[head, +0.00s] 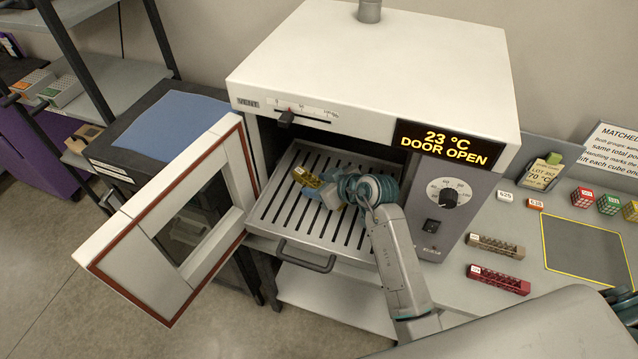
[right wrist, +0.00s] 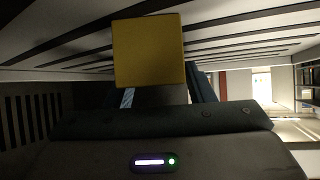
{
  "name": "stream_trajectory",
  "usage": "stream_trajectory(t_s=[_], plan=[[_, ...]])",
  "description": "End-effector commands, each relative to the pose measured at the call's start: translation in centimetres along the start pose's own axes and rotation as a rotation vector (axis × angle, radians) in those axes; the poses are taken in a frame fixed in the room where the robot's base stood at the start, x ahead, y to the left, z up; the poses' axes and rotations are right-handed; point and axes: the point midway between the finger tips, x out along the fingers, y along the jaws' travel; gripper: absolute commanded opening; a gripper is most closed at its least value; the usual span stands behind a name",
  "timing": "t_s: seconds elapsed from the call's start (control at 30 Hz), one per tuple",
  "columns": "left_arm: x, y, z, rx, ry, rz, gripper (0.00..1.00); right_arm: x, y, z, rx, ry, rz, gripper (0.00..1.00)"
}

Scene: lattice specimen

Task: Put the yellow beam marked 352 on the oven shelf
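The yellow beam (head: 306,177) is inside the open oven (head: 370,60), over the left-middle part of the slotted shelf (head: 290,215). My right gripper (head: 319,187) reaches in from the front right and appears shut on the beam. In the right wrist view the beam's square end (right wrist: 148,50) shows between the fingers, close to the slotted shelf surface. I cannot tell whether the beam touches the shelf, and its number is not readable. My left gripper is not in view.
The oven door (head: 165,225) stands open to the left. The shelf has a front handle (head: 305,258). On the right bench lie a tan beam (head: 497,247), a dark red beam (head: 498,280) and small cubes (head: 583,197) near a yellow-edged mat (head: 600,255).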

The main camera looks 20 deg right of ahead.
Motion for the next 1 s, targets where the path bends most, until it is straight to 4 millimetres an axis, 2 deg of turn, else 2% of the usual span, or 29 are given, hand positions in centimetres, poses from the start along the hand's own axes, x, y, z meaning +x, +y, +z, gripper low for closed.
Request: stream_trajectory(t_s=[0.17, 0.27, 0.7, 0.83, 1.0], plan=[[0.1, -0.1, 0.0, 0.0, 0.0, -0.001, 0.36, -0.2, 0.0, -0.2, -0.001, 0.001, 0.001, 0.49], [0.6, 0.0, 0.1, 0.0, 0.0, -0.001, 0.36, -1.1, 0.1, 0.0, -0.003, 0.001, 0.002, 0.49], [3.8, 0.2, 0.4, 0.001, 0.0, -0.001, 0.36, -9.9, 0.1, 0.1, -0.007, -0.001, 0.003, 0.49], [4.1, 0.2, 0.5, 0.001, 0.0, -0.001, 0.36, -11.3, 0.1, -0.1, -0.003, 0.0, 0.002, 0.49], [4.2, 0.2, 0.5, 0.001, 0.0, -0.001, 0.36, -12.1, 0.0, -0.2, -0.001, 0.0, 0.0, 0.49]])
